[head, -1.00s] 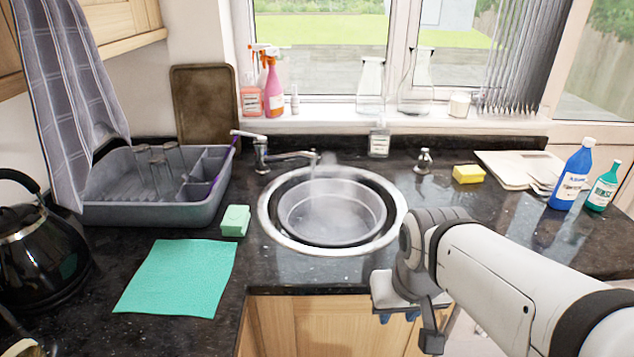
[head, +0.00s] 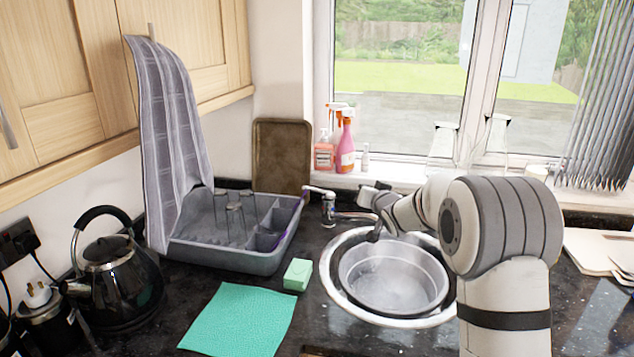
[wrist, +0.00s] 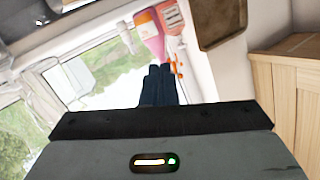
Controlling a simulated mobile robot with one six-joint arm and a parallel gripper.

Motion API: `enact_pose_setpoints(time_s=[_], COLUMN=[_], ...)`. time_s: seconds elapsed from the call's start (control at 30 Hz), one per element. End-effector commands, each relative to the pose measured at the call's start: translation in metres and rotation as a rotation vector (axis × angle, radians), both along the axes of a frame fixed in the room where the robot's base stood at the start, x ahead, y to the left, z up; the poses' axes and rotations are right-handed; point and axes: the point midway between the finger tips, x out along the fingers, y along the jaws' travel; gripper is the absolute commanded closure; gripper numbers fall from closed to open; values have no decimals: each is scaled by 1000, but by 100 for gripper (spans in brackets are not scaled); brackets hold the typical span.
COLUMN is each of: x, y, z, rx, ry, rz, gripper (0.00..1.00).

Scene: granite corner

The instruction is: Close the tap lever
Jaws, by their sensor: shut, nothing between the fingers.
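The chrome tap (head: 328,208) stands behind the sink (head: 335,287) in the head view. Its pale lever (head: 318,190) sticks out to the left, roughly level, and the spout (head: 355,215) reaches right over the sink. Pale, hazy steam or water shows in the basin (head: 392,280). The spout's end is hidden by my arm. My gripper (wrist: 158,70) is shut and empty in the wrist view, its dark fingers side by side. In the head view the end of my arm is above and right of the tap, apart from the lever; its fingertips cannot be made out.
A grey dish rack (head: 225,260) with glasses stands left of the tap. A brown tray (head: 281,155) leans on the wall behind. Spray bottles (head: 345,150) stand on the sill. A green sponge (head: 298,274) and cloth (head: 238,322) lie in front; a kettle (head: 118,285) is at left.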

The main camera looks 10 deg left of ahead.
Motion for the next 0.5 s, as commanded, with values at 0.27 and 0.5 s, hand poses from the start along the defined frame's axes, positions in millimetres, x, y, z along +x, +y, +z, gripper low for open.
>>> enact_pose_setpoints(time_s=[0.27,0.5], x=[40,45], y=[79,100], z=[-19,-24], rx=[215,274], ry=[-164,-199], rz=[239,310], gripper=[100,100])
